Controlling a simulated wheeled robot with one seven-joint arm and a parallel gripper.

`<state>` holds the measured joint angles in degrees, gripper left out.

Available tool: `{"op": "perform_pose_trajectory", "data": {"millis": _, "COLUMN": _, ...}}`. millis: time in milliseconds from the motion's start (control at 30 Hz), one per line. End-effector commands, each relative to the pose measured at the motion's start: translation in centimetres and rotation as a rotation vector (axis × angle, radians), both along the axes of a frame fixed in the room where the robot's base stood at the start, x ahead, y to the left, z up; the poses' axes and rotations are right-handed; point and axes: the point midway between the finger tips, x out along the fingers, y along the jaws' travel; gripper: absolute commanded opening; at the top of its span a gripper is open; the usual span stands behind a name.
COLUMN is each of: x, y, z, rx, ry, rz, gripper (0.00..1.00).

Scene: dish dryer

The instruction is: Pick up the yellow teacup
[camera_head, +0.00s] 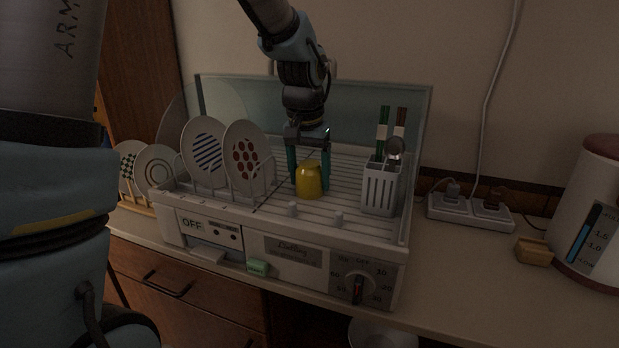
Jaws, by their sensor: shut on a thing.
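The yellow teacup (309,180) is in the middle of the dish dryer's rack (345,200). It appears upside down, with its rounded base up. My gripper (309,178) comes down from above, with one finger on the left of the cup and one on the right. It is shut on the cup. The fingertips are partly hidden by the cup. I cannot tell whether the cup touches the rack or is just above it.
Plates (245,158) stand upright left of the cup. A white utensil holder (380,188) with chopsticks and a spoon stands right of it. The dryer's clear back wall (380,112) rises behind. A power strip (470,211) and a kettle (592,215) are at the right.

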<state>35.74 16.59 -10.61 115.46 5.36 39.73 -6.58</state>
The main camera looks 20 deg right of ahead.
Motion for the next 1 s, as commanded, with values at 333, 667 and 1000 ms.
{"op": "perform_pose_trajectory", "data": {"millis": 333, "x": 0.1, "y": 0.0, "z": 1.4, "rx": -0.001, "ry": -0.003, "rz": 0.001, "gripper": 0.10}}
{"op": "perform_pose_trajectory", "data": {"millis": 667, "x": 0.1, "y": -0.1, "z": 8.5, "rx": -0.006, "ry": -0.006, "rz": 0.001, "gripper": 0.10}}
{"op": "perform_pose_trajectory", "data": {"millis": 1000, "x": 0.1, "y": -0.1, "z": 17.9, "rx": -0.004, "ry": -0.003, "rz": 0.000, "gripper": 0.10}}
